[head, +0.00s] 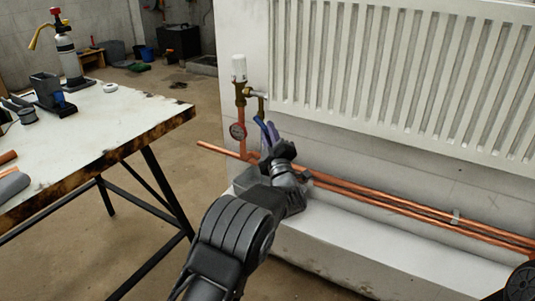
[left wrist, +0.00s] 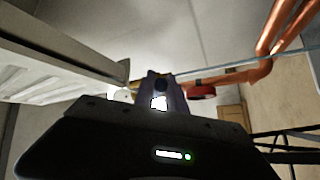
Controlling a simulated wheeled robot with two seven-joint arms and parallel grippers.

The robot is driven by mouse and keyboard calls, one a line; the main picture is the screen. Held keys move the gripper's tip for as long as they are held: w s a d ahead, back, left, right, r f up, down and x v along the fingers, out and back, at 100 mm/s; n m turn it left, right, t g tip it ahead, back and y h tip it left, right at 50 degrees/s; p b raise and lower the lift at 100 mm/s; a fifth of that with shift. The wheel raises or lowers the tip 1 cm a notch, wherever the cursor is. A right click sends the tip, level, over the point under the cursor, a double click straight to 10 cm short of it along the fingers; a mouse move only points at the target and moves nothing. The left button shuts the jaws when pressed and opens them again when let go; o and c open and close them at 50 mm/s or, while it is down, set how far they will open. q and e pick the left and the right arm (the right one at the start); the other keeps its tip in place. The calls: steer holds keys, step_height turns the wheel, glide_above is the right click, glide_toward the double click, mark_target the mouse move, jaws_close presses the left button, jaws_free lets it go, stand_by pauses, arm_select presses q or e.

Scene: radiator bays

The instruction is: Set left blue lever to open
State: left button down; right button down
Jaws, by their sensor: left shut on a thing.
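The blue lever (head: 260,123) is on the brass valve pipework at the left end of the radiator. It is small and partly hidden by my left gripper (head: 270,134). The gripper's fingers are shut on the lever from the front and below. In the left wrist view the fingers (left wrist: 160,88) show at the middle, and the lever between them is hard to make out. The lever's exact angle cannot be told. My right gripper is not in view.
Copper pipes (head: 400,212) run along the wall below the radiator (head: 400,75). A worktable (head: 90,140) with tools and a torch bottle (head: 68,55) stands at left, with open floor between.

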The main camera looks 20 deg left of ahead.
arm_select(q)
steer(key=a+m+t+h+b, duration=0.1)
steer(key=m+t+b, duration=0.1)
steer(key=m+b, duration=0.1)
steer(key=a+f+m+t+h+b, duration=0.1)
steer(key=m+t+h+b, duration=0.1)
steer(key=m+b, duration=0.2)
steer(key=a+f+m+t+h+b, duration=0.1)
steer(key=m+t+h+b, duration=0.1)
steer(key=m+b, duration=0.2)
steer(key=shift+w+f+t, duration=0.2)
steer(key=shift+w+t, duration=0.15)
steer(key=shift+t, duration=0.05)
steer(key=shift+r+h, duration=0.1)
steer(key=shift+h, duration=0.3)
steer(key=c, duration=1.6)
jaws_free()
steer(key=shift+c, duration=0.2)
steer(key=v, duration=0.7)
steer(key=shift+s+f, duration=0.25)
steer(key=shift+s, duration=0.05)
